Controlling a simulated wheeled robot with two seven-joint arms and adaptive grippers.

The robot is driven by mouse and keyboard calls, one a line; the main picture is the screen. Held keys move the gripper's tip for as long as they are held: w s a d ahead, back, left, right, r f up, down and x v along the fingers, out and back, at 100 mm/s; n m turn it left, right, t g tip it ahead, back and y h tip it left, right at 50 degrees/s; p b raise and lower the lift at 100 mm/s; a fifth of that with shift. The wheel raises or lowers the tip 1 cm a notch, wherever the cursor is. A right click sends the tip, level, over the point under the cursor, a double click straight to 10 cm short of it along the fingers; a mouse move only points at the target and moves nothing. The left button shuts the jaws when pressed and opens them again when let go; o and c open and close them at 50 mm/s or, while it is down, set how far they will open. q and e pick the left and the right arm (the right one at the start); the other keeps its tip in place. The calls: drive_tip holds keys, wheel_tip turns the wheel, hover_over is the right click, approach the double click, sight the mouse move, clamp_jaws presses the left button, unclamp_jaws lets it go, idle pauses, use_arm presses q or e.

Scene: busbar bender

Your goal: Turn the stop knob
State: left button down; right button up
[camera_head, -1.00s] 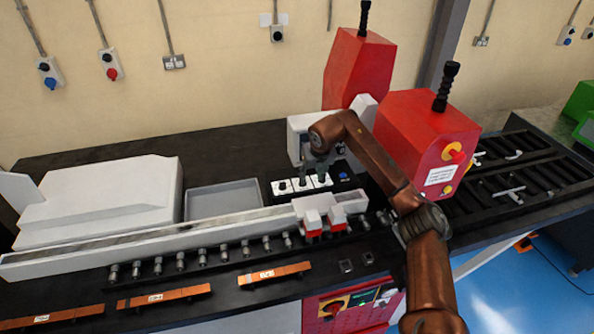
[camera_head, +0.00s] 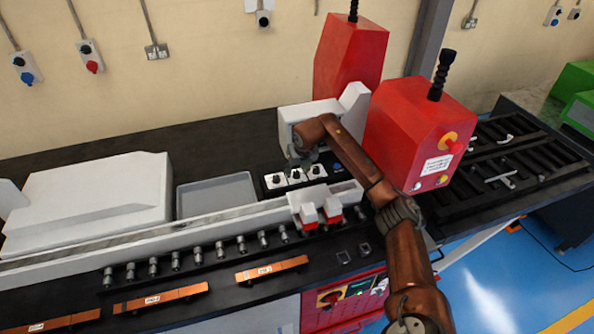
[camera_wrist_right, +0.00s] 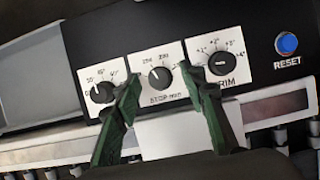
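The stop knob (camera_wrist_right: 158,77) is the middle one of three black knobs on white plates. Its plate reads "STOP-mm", and its white pointer line points to the upper left. The plate also shows in the head view (camera_head: 296,177). My right gripper (camera_wrist_right: 160,82) is open and empty. Its dark green fingers stand apart, one to each side of the stop knob in the right wrist view. I cannot tell their height above the panel. In the head view my right gripper (camera_head: 303,158) is over the knob panel, its fingers small and partly hidden. My left gripper is not in view.
An angle knob (camera_wrist_right: 102,92) sits left of the stop knob, and a TRIM knob (camera_wrist_right: 221,64) sits right. Farther right is a blue RESET button (camera_wrist_right: 286,43). The red machine housing (camera_head: 410,130) stands close to my right arm. A grey tray (camera_head: 215,195) lies left.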

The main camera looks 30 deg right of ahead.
drive_tip(key=shift+w, duration=0.1)
drive_tip(key=c, duration=0.7)
clamp_jaws()
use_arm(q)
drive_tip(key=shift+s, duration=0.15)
